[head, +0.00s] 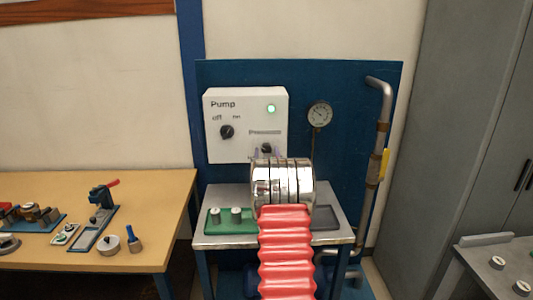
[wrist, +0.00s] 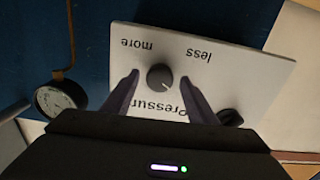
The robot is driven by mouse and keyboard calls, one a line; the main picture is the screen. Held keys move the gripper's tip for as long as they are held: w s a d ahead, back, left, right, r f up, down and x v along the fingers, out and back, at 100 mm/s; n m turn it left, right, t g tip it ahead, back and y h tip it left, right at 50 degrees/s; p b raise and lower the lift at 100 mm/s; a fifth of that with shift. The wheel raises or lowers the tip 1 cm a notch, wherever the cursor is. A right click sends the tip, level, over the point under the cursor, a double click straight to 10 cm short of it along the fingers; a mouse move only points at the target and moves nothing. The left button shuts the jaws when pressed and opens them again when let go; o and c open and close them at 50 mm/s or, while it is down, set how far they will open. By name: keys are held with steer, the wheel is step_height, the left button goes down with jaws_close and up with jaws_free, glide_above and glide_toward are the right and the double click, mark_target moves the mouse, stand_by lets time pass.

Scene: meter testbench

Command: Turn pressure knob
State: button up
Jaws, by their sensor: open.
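The pressure knob (wrist: 158,77) is a dark round knob on the white pump box (head: 245,108). In the wrist view the box appears upside down, with "more" and "less" printed beside the knob. My gripper (wrist: 160,77) is open, with one purple-grey finger on each side of the knob and a visible gap on both sides. In the head view the pressure knob (head: 267,147) shows just above my silver wrist, with the fingertips beside it. How far the fingertips are from the panel is hard to tell.
The off/on knob (head: 227,132) and a lit green lamp (head: 271,108) are on the same box. A round gauge (head: 320,115) and a pipe (head: 385,120) are to the right. A green tray (head: 225,228) stands on the bench below. A wooden table (head: 150,250) is at left.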

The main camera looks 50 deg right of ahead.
steer(key=shift+w+d, duration=0.25)
steer(key=c, duration=1.1)
